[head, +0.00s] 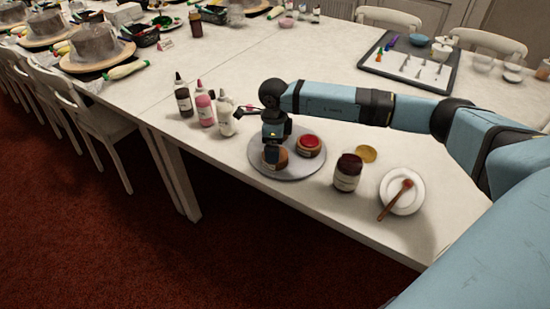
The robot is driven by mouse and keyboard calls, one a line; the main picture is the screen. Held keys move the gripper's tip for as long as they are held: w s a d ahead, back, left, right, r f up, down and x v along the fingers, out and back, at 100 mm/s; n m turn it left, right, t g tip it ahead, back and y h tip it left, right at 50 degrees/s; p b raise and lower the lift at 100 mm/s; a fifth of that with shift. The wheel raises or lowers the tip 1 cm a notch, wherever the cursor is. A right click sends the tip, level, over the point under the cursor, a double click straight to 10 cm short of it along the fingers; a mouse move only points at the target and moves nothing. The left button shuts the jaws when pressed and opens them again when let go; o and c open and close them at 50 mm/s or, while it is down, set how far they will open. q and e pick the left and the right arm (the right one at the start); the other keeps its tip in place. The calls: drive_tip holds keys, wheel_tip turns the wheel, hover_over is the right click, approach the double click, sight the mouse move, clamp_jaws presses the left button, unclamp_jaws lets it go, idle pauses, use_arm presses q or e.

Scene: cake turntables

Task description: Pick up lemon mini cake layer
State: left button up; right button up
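A flat yellow round (366,154), which looks like the lemon mini cake layer, lies on the white table behind the dark jar. My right arm comes in from the right and reaches past it. My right gripper (272,156) points down at the left part of the grey turntable (291,174), at a brown mini cake (282,161). The fingers partly hide this cake, and I cannot tell whether they grip it. A second mini cake with a red top (309,145) stands just right of the gripper. My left gripper is not in view.
A dark jar (347,173) stands right of the turntable. A white plate (410,203) with a brown spoon (397,200) is further right. Several squeeze bottles (205,108) stand left of my gripper. A tray of piping tips (410,65) lies at the back right.

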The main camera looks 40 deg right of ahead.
wheel_tip(320, 180, down, 5)
drive_tip(key=shift+r, duration=0.2)
drive_tip(key=c, duration=0.8)
drive_tip(key=shift+o, duration=0.2)
